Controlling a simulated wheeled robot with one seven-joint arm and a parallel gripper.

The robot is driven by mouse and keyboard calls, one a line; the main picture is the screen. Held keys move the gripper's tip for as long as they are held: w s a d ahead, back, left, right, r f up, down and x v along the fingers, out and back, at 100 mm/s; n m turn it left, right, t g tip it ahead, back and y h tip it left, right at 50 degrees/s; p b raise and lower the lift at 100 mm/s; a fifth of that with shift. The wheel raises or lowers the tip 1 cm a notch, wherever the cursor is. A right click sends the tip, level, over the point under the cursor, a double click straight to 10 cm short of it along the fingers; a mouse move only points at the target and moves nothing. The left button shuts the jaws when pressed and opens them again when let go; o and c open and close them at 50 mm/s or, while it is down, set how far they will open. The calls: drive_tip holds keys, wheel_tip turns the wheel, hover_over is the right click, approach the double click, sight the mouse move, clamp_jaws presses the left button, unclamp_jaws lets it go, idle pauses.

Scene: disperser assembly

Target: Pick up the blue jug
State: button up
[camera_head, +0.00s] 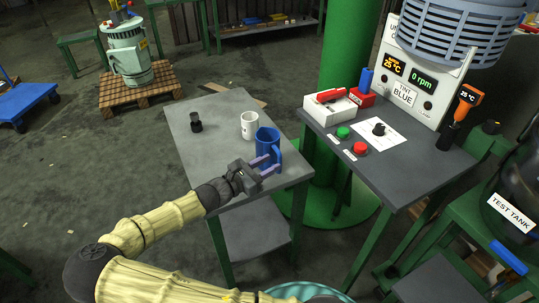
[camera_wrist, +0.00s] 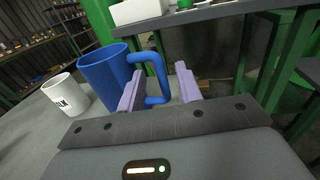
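The blue jug (camera_head: 267,140) stands upright near the right edge of the small grey table (camera_head: 195,160). In the wrist view the jug (camera_wrist: 105,75) is just left of centre, its handle (camera_wrist: 158,75) turned to the right. My gripper (camera_head: 270,160) is open in front of the jug at handle height. In the wrist view its two pale purple fingers (camera_wrist: 160,88) are apart, with the lower part of the handle showing between them. The left finger overlaps the handle's lower end; I cannot tell whether it touches.
A white mug (camera_head: 249,125) stands close behind and left of the jug, and a small black object (camera_head: 196,122) stands farther left. The bench (camera_head: 400,160) with buttons and a white box is to the right.

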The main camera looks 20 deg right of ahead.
sight(279, 172)
drive_tip(key=x, duration=0.5)
drive_tip(key=shift+w+f+b, duration=0.1)
drive_tip(key=shift+f+b, duration=0.15)
drive_tip(key=shift+b, duration=0.05)
clamp_jaws()
